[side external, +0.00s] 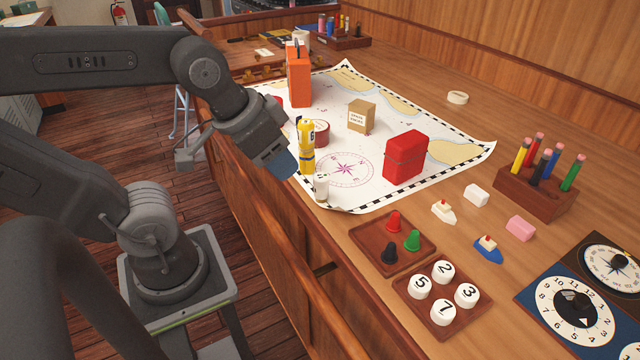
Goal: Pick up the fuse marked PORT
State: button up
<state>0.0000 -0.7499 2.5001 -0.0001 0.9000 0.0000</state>
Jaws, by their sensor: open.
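No marking that reads PORT can be made out in the side view. A small white cylinder (321,188), which may be a fuse, stands upright at the chart's near edge; its marking is too small to read. A small cardboard box (361,116) with printing, possibly about spare fuses, stands on the chart. My gripper (284,168) hangs at the desk's left edge, left of the white cylinder and apart from it. It points down and is open; nothing shows between its fingers, which are partly hidden by the wrist.
A yellow tube (307,148) stands close right of my gripper. A red case (405,157), an orange case (299,75) and a dark red roll (321,134) stand on the chart (440,165). Wooden trays of pegs (412,240) and numbered knobs (443,292) lie nearer.

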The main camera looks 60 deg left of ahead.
jog(key=o, duration=0.4)
jog(key=n+g, duration=0.6)
jog(key=n, duration=1.2)
send_over(321, 176)
jog(key=shift+n, duration=0.3)
jog(key=f, duration=0.9)
jog(key=shift+w+d, duration=0.15)
jog(key=shift+w, duration=0.25)
jog(key=shift+s+f, duration=0.2)
jog(key=shift+f, duration=1.15)
jog(key=shift+s+f, duration=0.15)
jog(key=shift+f, duration=1.15)
